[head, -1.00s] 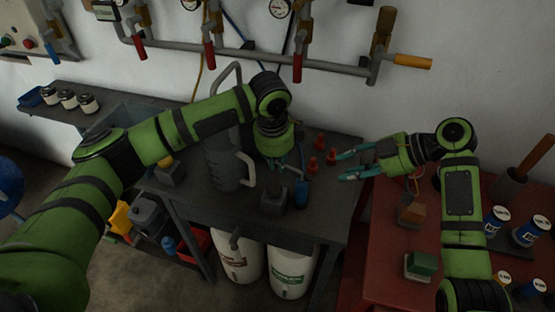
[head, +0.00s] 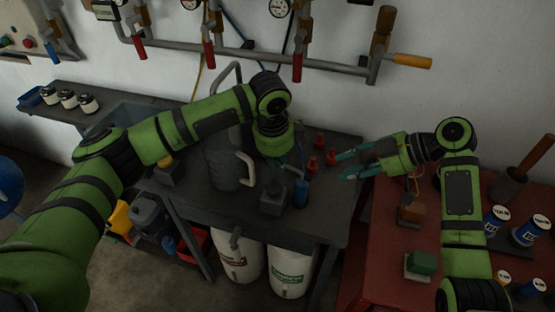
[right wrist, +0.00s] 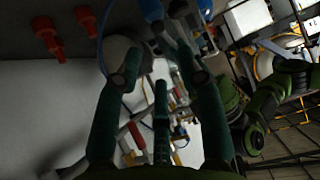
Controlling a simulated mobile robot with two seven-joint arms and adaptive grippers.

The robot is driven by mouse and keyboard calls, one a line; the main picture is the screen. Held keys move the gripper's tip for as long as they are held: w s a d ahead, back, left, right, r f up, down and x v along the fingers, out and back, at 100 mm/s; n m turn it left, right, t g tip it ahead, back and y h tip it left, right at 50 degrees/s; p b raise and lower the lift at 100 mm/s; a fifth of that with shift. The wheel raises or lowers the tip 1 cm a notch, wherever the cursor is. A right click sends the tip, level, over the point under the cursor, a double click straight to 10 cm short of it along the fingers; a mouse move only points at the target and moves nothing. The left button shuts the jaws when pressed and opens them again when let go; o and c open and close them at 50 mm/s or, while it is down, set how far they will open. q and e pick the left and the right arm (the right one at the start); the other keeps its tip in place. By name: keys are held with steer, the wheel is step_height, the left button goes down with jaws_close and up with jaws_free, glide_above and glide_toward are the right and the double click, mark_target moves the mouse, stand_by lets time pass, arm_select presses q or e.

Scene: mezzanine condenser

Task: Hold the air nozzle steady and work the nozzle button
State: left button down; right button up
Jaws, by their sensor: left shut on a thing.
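The blue air nozzle (head: 301,193) stands over the dark bench, just right of a dark square block. My left gripper (head: 290,170) is shut on it from above; the exact contact is small and dim in the head view. I cannot make out the nozzle button. A blue part, probably the nozzle (right wrist: 152,10), shows at the top of the right wrist view. My right gripper (head: 347,165) is open and empty, to the right of the nozzle and apart from it, fingers pointing left. Its fingers (right wrist: 160,65) also show spread in the right wrist view.
A grey jug-like vessel (head: 222,165) stands left of my left gripper, and the dark block (head: 273,199) is in front. A red table (head: 385,250) with blocks and cans lies right. Wall pipes (head: 250,55) run behind.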

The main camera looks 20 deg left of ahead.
jaws_close()
stand_by(1.0)
